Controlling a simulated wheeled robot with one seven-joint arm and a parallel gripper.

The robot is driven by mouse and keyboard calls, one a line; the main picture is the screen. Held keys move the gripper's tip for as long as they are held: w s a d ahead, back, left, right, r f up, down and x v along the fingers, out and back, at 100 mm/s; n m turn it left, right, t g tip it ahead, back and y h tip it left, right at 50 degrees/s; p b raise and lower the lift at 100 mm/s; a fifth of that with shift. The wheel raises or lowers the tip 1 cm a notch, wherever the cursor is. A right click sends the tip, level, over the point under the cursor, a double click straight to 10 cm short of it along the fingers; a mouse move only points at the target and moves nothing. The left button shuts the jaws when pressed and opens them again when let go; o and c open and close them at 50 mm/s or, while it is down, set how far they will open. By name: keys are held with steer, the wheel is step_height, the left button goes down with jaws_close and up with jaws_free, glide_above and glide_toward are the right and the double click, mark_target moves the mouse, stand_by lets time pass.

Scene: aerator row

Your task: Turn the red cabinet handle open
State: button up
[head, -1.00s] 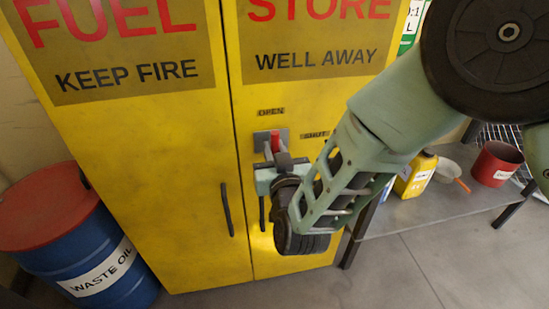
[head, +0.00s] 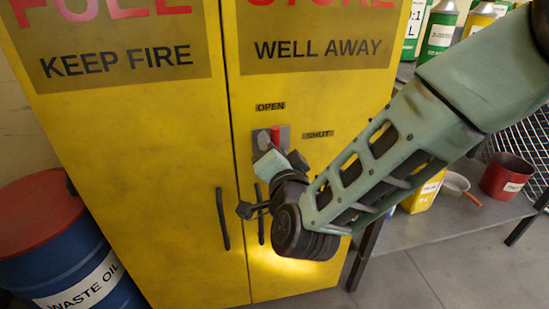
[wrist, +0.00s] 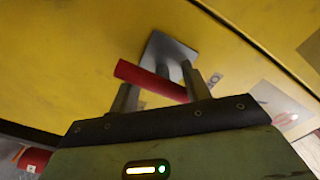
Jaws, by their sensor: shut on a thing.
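The red handle (head: 276,134) sits on a small grey plate (head: 261,138) on the right door of the yellow cabinet (head: 150,180). An OPEN label (head: 270,106) is above it and a SHUT label (head: 318,134) is to its right. My gripper (head: 272,150) is at the handle, tilted, and hides its lower part. In the wrist view the red handle (wrist: 138,76) crosses between the two fingers of my gripper (wrist: 160,78), which is shut on it. The grey plate (wrist: 171,54) shows behind. The handle's exact angle is hard to tell.
A blue waste oil drum (head: 75,255) with a red lid stands at the left. A grey bench (head: 425,232) at the right holds a yellow container (head: 424,192) and a red tin (head: 506,177). Two black door pulls are below the handle. The floor ahead is bare.

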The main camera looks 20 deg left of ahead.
steer(key=shift+o, duration=0.7)
steer(key=shift+w+d+m+b, duration=0.2)
steer(key=shift+m+b, duration=0.15)
steer(key=shift+m, duration=0.35)
steer(key=shift+a+r, duration=0.1)
steer(key=o, duration=0.9)
steer(key=shift+s, duration=0.1)
steer(key=shift+s, duration=0.2)
steer(key=v, duration=1.7)
steer(key=shift+p, duration=0.35)
steer(key=shift+a, duration=0.1)
